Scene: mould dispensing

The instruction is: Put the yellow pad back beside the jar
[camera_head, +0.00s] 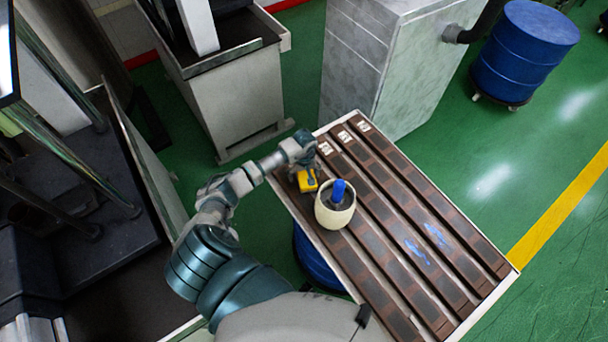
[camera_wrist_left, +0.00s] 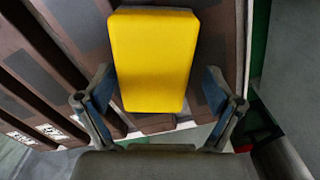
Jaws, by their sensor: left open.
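The yellow pad (camera_head: 307,181) lies on the brown slatted table (camera_head: 400,220), close behind and to the left of the jar. The cream jar (camera_head: 334,211) stands upright near the table's left edge with a blue-topped thing (camera_head: 339,191) in it. My left gripper (camera_head: 305,160) is over the pad's far end. In the left wrist view the yellow pad (camera_wrist_left: 153,60) shows between the two open fingers of the gripper (camera_wrist_left: 158,95), with gaps on both sides. The jar is not seen in the wrist view. My right gripper is not in view.
A grey metal cabinet (camera_head: 385,65) stands just behind the table. A blue drum (camera_head: 525,50) is at the far right. A machine (camera_head: 225,85) stands at the back left. The table's right part is clear apart from blue marks (camera_head: 425,245).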

